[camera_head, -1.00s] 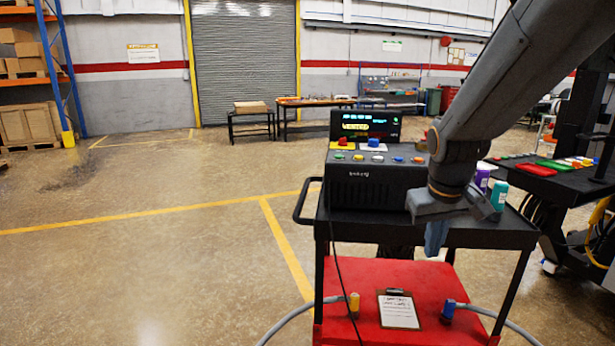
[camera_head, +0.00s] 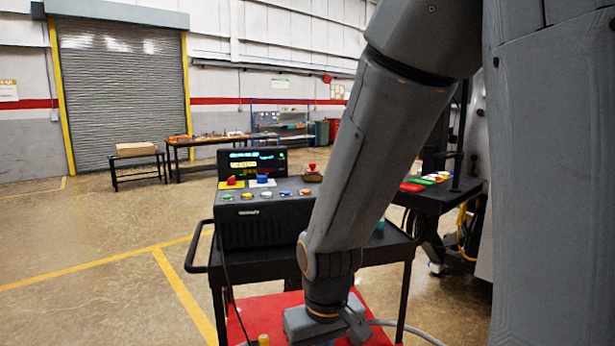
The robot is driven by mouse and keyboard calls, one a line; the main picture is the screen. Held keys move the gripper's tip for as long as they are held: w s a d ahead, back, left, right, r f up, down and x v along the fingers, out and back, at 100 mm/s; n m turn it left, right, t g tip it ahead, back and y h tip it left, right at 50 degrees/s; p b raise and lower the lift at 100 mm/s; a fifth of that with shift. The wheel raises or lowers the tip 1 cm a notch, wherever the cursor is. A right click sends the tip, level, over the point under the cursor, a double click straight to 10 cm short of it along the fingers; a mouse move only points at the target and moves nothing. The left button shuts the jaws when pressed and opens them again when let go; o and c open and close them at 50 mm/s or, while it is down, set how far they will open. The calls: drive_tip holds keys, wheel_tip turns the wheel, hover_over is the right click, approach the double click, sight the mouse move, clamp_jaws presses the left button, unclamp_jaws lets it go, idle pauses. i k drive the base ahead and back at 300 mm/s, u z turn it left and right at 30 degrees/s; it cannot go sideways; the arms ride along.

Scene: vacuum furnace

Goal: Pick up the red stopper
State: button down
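A small red-topped piece (camera_head: 312,167) on a brown base stands at the right end of the black control box (camera_head: 265,225). A red button (camera_head: 232,180) sits on a yellow plate at the box's left. I cannot tell for sure which is the red stopper. My gripper (camera_head: 327,326) hangs low over the red lower shelf (camera_head: 284,312) of the black cart, in front of and below the control box. It is apart from both red pieces. Its fingertips are not clearly visible, so its opening cannot be told.
The control box stands on the cart's top, with a blue button (camera_head: 263,180) and several small coloured buttons. My arm hides the cart's right part. A side table (camera_head: 447,196) with coloured pieces stands at right. Floor at left is clear.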

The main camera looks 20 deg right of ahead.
sight(313, 165)
drive_tip(key=k, duration=0.65)
drive_tip(key=z, duration=0.75)
drive_tip(key=i, duration=1.15)
drive_tip(key=u, duration=0.1)
